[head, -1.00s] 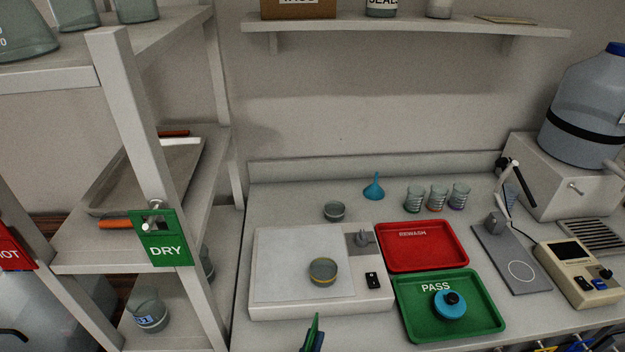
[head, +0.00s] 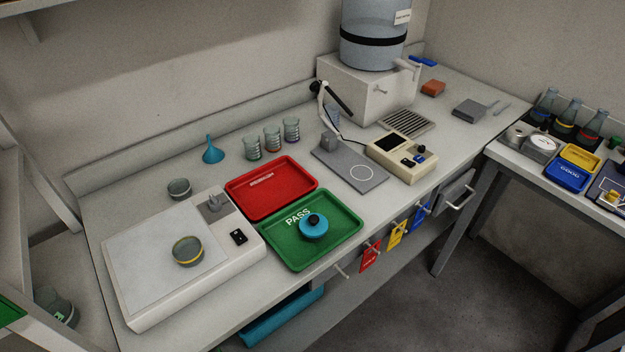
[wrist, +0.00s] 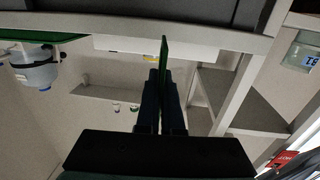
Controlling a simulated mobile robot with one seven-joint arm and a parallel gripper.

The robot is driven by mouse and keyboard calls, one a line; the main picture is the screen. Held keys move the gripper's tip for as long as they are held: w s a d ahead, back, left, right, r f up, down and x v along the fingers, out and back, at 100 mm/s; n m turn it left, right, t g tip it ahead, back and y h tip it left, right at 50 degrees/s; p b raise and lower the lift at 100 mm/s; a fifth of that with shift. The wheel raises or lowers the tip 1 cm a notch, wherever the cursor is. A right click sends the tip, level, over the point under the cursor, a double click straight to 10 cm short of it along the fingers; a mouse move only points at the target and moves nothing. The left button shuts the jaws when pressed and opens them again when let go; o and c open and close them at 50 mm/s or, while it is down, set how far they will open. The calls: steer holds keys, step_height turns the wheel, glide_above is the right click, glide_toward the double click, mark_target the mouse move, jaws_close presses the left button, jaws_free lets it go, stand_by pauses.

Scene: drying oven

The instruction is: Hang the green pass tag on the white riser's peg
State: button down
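My gripper (wrist: 162,80) shows in the wrist view, its dark fingers shut on a thin green plate, the green pass tag (wrist: 164,50), seen edge-on; its face and lettering are hidden. The gripper is not in the head view. A bare metal peg (head: 341,270) sticks out from the bench's front edge, below the green PASS tray (head: 335,243). I cannot tell whether this peg belongs to the white riser, nor pick out the riser for certain.
Red (head: 370,256), yellow (head: 397,234) and blue (head: 420,214) tags hang along the bench front. A balance (head: 130,250), a red tray (head: 262,200) and a meter (head: 402,158) stand on the bench. A side table (head: 520,158) stands right, with open floor before it.

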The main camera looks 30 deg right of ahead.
steer(key=w+d+f+m+g+h+b, duration=0.1)
steer(key=d+f+m+g+h+b, duration=0.15)
steer(key=d+m+h+b, duration=0.45)
steer(key=w+d+f+m+g+h+b, duration=0.15)
steer(key=d+m+g+h+b, duration=0.35)
steer(key=d+b, duration=0.65)
steer(key=s+d+f+m+g+h+b, duration=0.5)
steer(key=s+d+f+g+b, duration=0.2)
steer(key=b, duration=1.1)
steer(key=shift+s+d+f+g+h, duration=0.25)
steer(key=shift+s+d+g, duration=0.9)
steer(key=shift+s+d, duration=1.65)
steer(key=shift+w+d+r, duration=0.15)
steer(key=shift+w+d, duration=0.2)
steer(key=shift+w, duration=0.1)
steer(key=w+a+f+b, duration=0.1)
steer(key=w+b, duration=0.4)
steer(key=w, duration=1.3)
steer(key=shift+a, duration=0.25)
steer(key=shift+f, duration=0.1)
